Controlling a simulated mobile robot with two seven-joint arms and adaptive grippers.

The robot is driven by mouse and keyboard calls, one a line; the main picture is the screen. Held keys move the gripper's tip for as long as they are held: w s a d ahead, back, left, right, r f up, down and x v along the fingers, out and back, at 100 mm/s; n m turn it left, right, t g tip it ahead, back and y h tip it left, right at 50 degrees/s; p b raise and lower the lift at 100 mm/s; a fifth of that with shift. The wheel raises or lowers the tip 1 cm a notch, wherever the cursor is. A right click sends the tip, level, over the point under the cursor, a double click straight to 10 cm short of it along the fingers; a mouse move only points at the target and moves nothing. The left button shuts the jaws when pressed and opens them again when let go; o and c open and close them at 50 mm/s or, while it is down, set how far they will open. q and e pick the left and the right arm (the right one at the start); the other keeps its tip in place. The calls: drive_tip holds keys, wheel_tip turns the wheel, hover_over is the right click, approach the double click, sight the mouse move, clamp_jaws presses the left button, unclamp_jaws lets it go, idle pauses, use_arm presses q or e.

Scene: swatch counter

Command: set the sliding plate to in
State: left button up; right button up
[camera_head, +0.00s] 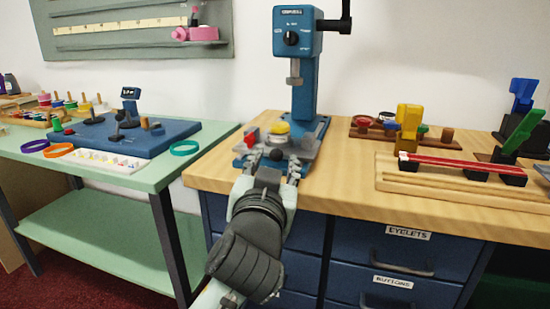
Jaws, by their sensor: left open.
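The blue press (304,90) stands at the back of the wooden counter, with a dial on its head and a black crank at upper right. On its blue base is a grey sliding plate (303,147), bearing a yellow round piece (279,128) and a red piece (251,135). A dark knob (276,154) shows at the plate's front. My left gripper (271,163) is open at the front of the press, its fingers on either side of the knob. I cannot tell whether they touch it. The gripper hides the front of the base. My right gripper is not in view.
To the right, a wooden board (460,178) carries a red strip, and a brown tray (372,132) holds small pieces. At left, a green table (190,168) bears a blue board (135,137) and coloured rings. Drawers (395,262) are below the counter.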

use_arm(q)
drive_tip(key=shift+w, duration=0.65)
clamp_jaws()
